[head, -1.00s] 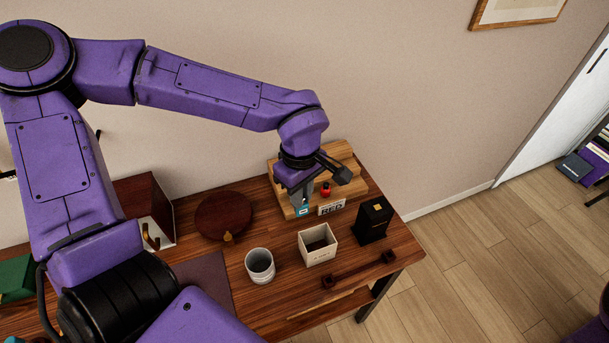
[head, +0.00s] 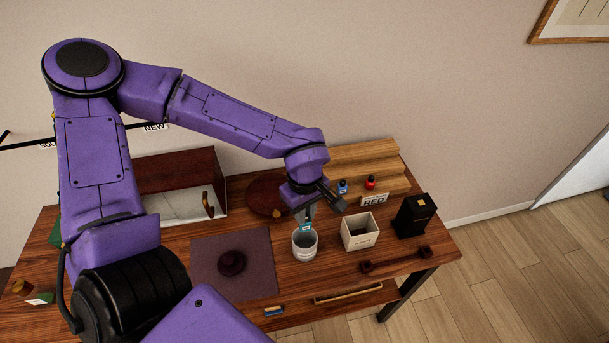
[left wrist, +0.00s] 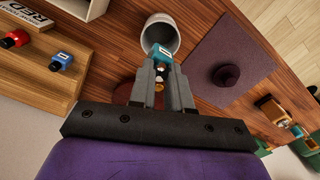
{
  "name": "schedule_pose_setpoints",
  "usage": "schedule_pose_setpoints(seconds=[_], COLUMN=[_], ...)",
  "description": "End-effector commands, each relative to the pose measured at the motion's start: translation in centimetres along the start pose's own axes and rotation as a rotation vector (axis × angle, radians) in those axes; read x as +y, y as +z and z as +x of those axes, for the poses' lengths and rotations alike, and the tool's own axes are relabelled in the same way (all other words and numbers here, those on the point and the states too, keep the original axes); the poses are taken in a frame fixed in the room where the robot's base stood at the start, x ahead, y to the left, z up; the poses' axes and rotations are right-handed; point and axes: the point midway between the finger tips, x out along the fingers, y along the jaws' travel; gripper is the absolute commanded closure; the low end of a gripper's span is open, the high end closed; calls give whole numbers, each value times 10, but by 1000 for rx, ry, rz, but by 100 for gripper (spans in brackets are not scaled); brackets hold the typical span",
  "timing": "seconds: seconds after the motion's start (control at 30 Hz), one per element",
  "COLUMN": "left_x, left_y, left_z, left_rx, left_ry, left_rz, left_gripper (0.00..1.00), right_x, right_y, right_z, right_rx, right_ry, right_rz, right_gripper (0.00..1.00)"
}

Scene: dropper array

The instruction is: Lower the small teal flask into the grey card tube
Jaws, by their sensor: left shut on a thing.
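The small teal flask (head: 306,226) with a white label is held in my left gripper (head: 308,214), whose fingers are shut on it. It also shows in the left wrist view (left wrist: 161,54), between the fingertips (left wrist: 161,70). The grey card tube (head: 304,247) stands upright on the table, directly below the flask. In the wrist view the tube's open mouth (left wrist: 158,20) lies just beyond the flask. The flask overlaps the far rim in the head view; I cannot tell whether its lower end is inside the mouth. My right gripper is out of view.
A white square box (head: 359,234) stands close right of the tube, with a black box (head: 411,217) beyond it. Behind, a stepped wooden stand (head: 378,165) holds blue (head: 342,186) and red (head: 370,183) flasks. A purple mat (head: 212,283) lies to the left.

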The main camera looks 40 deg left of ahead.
Motion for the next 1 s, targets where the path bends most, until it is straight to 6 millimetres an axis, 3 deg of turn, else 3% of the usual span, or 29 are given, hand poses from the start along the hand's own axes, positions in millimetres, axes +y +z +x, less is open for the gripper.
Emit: schedule_pose_setpoints(seconds=[0.47,1.0], left_x=[-1,-1], left_y=[0,0], left_z=[1,34], left_rx=[0,-1], left_ry=[0,-2], left_rz=[-2,-2], left_gripper=[100,100], right_x=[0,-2], right_y=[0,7], right_z=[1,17], right_rx=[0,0], right_ry=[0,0], right_rz=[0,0], right_gripper=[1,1])
